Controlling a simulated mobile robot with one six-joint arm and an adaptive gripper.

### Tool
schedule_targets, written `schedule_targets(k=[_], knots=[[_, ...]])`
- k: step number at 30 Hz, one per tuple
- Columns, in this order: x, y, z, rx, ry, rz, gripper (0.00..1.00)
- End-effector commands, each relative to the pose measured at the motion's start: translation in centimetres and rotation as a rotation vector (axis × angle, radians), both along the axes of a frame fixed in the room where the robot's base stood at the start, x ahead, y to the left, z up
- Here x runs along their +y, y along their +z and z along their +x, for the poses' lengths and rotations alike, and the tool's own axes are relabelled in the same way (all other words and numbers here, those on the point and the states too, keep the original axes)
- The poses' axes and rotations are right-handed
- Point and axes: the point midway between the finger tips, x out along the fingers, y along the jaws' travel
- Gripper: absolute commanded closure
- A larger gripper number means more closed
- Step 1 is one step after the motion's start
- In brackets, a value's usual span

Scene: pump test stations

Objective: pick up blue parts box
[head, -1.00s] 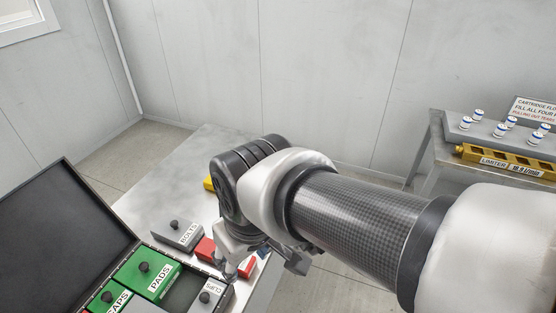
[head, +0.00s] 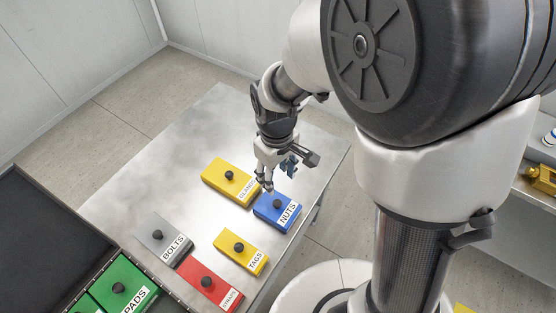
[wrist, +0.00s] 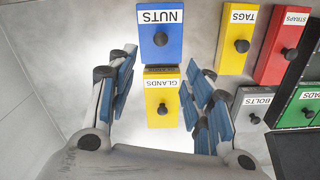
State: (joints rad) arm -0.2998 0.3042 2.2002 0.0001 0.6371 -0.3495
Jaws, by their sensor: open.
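The blue parts box (head: 276,211), labelled NUTS with a black knob on top, lies on the grey metal table near its right edge. It also shows in the wrist view (wrist: 160,45), at the top middle, beyond the fingertips. My gripper (head: 268,182) hangs above the table, close to the blue box and the yellow GLANDS box (head: 231,181). In the wrist view my gripper (wrist: 160,92) is open with blue finger pads apart and nothing held. The GLANDS box shows between the fingers there.
A yellow TAGS box (head: 240,252), a red STRAPS box (head: 207,283) and a grey BOLTS box (head: 164,238) lie nearby on the table (head: 165,165). An open black case (head: 45,235) holds a green PADS box (head: 120,288) at left. The table's far left part is bare.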

Motion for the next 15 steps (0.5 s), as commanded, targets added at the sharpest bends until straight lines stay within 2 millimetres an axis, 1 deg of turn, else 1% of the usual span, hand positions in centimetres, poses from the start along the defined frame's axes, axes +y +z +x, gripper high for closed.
schedule_targets(k=[1, 6, 9, 12, 15], knots=[[-0.1, -1.7, -0.1, 0.005, -0.001, -0.001, 0.53], [-0.1, -5.5, -0.1, 0.005, -0.002, -0.001, 0.53], [-0.1, -7.5, -0.1, 0.005, -0.002, -0.001, 0.53], [-0.1, -8.8, -0.1, 0.003, -0.002, -0.001, 0.53], [0.0, -9.5, 0.0, 0.001, -0.002, -0.001, 0.53]])
